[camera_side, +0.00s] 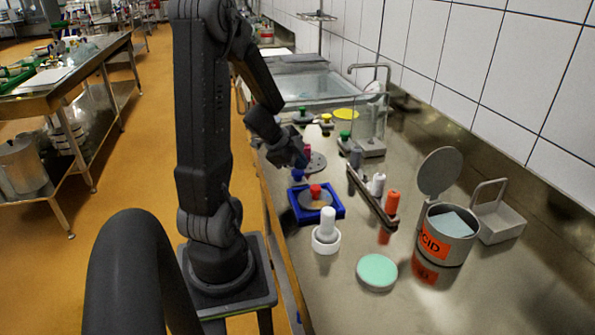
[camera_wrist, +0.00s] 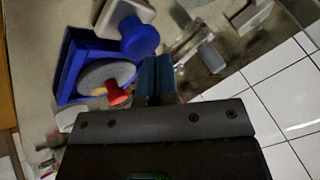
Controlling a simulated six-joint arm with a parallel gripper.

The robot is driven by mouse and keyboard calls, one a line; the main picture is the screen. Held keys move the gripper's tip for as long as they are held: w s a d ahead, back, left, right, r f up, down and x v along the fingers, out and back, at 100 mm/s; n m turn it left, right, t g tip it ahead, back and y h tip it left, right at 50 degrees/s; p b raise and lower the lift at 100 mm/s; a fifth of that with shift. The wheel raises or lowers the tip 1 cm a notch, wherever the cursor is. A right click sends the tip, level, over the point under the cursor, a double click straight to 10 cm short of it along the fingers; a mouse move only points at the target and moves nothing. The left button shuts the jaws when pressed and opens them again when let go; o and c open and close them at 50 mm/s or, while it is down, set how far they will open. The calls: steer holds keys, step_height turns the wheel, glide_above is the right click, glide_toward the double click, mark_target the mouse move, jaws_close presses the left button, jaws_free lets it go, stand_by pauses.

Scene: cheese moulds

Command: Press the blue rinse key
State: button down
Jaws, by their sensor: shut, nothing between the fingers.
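A blue round knob (camera_side: 297,175), which looks like the blue rinse key, stands just behind the blue tray in the side view. In the wrist view the blue knob (camera_wrist: 140,38) sits on a pale base (camera_wrist: 122,12). My gripper (camera_side: 301,162) hangs very close to it, partly in front of its surroundings. In the wrist view my gripper (camera_wrist: 156,62) shows its fingers together and empty, with the tips just below the blue knob in the picture. I cannot tell whether they touch it.
A blue tray (camera_side: 336,213) holds a grey disc with a red knob (camera_side: 315,191). A white-knobbed piece (camera_side: 326,232), a mint disc (camera_side: 377,271), a rack (camera_side: 371,197) and an acid can (camera_side: 447,238) stand nearer. Green and yellow knobs (camera_side: 326,118) stand farther back.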

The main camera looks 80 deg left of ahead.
mark_target(299, 171)
steer(key=shift+f, duration=0.55)
stand_by(0.4)
steer(key=shift+r, duration=0.75)
steer(key=shift+r, duration=3)
